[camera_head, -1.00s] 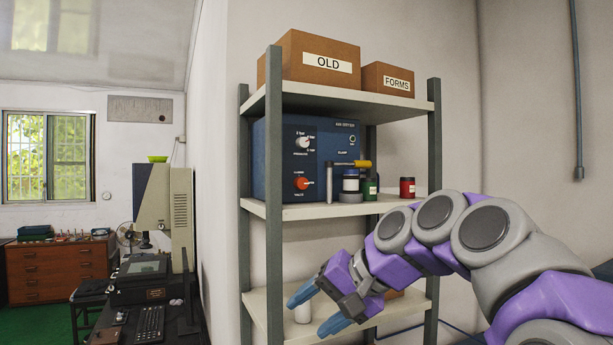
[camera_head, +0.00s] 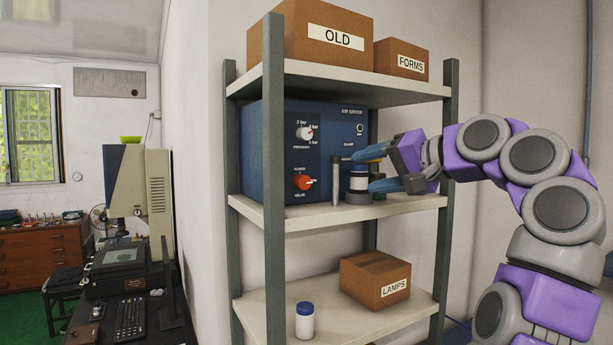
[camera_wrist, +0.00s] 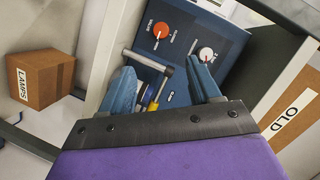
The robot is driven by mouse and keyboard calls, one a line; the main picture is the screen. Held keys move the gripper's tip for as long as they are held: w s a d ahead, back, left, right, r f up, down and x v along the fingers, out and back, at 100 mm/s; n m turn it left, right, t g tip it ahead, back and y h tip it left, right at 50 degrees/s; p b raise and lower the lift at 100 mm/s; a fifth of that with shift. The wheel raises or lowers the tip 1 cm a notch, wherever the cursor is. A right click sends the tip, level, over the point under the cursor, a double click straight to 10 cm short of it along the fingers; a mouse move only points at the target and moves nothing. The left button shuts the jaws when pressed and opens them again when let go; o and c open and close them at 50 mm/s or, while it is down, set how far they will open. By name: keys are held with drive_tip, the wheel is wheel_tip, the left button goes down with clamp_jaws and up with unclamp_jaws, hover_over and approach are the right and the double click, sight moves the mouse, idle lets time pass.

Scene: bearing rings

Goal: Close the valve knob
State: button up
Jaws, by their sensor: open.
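The red valve knob (camera_head: 303,182) is on the lower front of the blue air-system box (camera_head: 274,150), on the middle shelf. In the wrist view the red knob (camera_wrist: 160,30) is near the top, ahead of and beyond the fingers. A white pressure knob (camera_head: 304,133) is above it. My gripper (camera_head: 360,172) is open, to the right of the knob and apart from it, near the dark-lidded white jar (camera_head: 358,181). In the wrist view the open gripper (camera_wrist: 160,66) shows both blue fingers, with the box panel beyond them. The knob's exact pointer setting is too small to tell.
A grey metal post (camera_head: 336,182) stands between the knob and my gripper. A yellow-handled tool (camera_wrist: 155,102) shows between the fingers. The shelf upright (camera_head: 273,200) is left of the knob. The OLD box (camera_head: 325,38) and FORMS box (camera_head: 401,60) stand above, the LAMPS box (camera_head: 375,280) below.

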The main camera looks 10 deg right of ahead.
approach(308, 181)
drive_tip(key=p+x, duration=0.2)
drive_tip(key=x, duration=0.5)
drive_tip(key=shift+a, duration=0.2)
drive_tip(key=shift+w+a+f, duration=0.1)
drive_tip(key=shift+w, duration=0.3)
drive_tip(key=shift+w+a+f, duration=0.15)
drive_tip(key=shift+w, duration=0.25)
drive_tip(key=shift+c, duration=0.4)
drive_tip(key=c, duration=1)
drive_tip(key=shift+o, duration=0.2)
drive_tip(key=shift+a, duration=0.1)
